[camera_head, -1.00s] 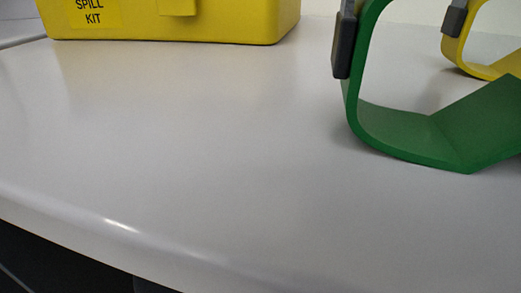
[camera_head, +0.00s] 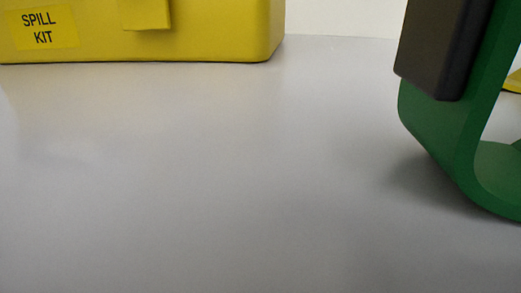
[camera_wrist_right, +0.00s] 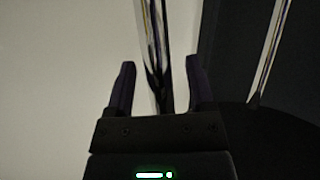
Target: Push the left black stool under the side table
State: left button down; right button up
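In the right wrist view my right gripper (camera_wrist_right: 160,66) has its two dark fingers apart. A thin shiny upright post (camera_wrist_right: 154,40) shows in the gap between them; I cannot tell whether it stands between the fingers or beyond them. A large dark shape with a rounded lower part (camera_wrist_right: 270,135) lies to the right; it may be part of a black stool, but it is too dark to be sure. The head view shows a pale grey tabletop (camera_head: 210,170), which I cannot confirm as the side table. No stool and no gripper show there. My left gripper is out of view.
A yellow spill kit box (camera_head: 215,30) stands at the back left of the tabletop. A green curved frame with a dark pad (camera_head: 440,45) stands close at the right. A bit of yellow (camera_head: 513,82) shows behind it. The middle of the tabletop is clear.

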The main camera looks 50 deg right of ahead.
grip_shut()
dwell(1.2)
